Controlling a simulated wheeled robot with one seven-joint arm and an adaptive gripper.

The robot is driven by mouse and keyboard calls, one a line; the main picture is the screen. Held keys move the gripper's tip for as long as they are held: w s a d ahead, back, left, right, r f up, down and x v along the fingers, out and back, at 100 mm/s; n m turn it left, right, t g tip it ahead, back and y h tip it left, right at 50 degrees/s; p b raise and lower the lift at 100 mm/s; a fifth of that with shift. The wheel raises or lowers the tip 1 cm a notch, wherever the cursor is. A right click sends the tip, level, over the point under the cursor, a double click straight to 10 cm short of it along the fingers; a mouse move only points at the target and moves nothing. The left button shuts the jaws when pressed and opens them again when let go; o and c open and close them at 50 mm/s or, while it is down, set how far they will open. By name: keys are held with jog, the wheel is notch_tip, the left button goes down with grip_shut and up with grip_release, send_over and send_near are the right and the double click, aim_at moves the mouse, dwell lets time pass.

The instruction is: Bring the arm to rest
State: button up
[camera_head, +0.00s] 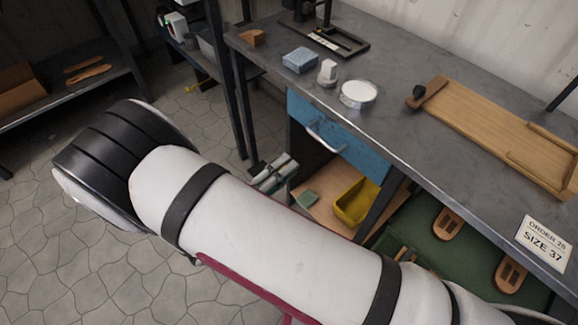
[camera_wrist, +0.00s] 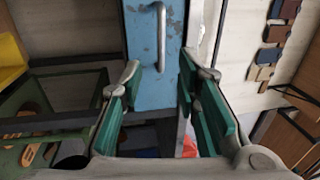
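My arm (camera_head: 270,235) stretches across the lower head view in front of the bench, its big black-banded joint at the left. My gripper (camera_wrist: 160,72) shows in the wrist view with its two green-padded fingers apart and nothing between them. In the head view only a small part of the gripper (camera_head: 275,172) shows behind the arm, below bench-top height. Beyond the fingers in the wrist view is the blue drawer (camera_wrist: 150,65) with its metal handle. The drawer also shows in the head view (camera_head: 340,145) under the bench top; I cannot tell whether the fingers touch anything.
The grey bench top (camera_head: 400,125) carries a blue box (camera_head: 300,60), a white round tin (camera_head: 358,94), a wooden board (camera_head: 490,125) and an order card (camera_head: 543,243). A yellow bin (camera_head: 355,202) sits below. Dark shelf posts (camera_head: 228,80) stand left of the bench. Floor at left is clear.

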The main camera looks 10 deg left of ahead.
dwell(0.3)
jog(key=s+d+r+m+g, duration=0.3)
jog(key=d+r+m+g, duration=1.3)
jog(key=d+r+m, duration=0.55)
jog(key=s+d+r+m+g+y, duration=0.3)
jog(key=s+d+m+y, duration=0.35)
jog(key=s+m, duration=0.4)
jog(key=s+m+t+y, duration=0.4)
jog(key=s+m+y, duration=0.3)
jog(key=m, duration=0.7)
notch_tip(320, 180, up, 26)
jog(key=s+t+h+p, duration=0.1)
jog(key=t+p, duration=0.2)
jog(key=p, duration=2.1)
jog(key=shift+s+r, duration=0.25)
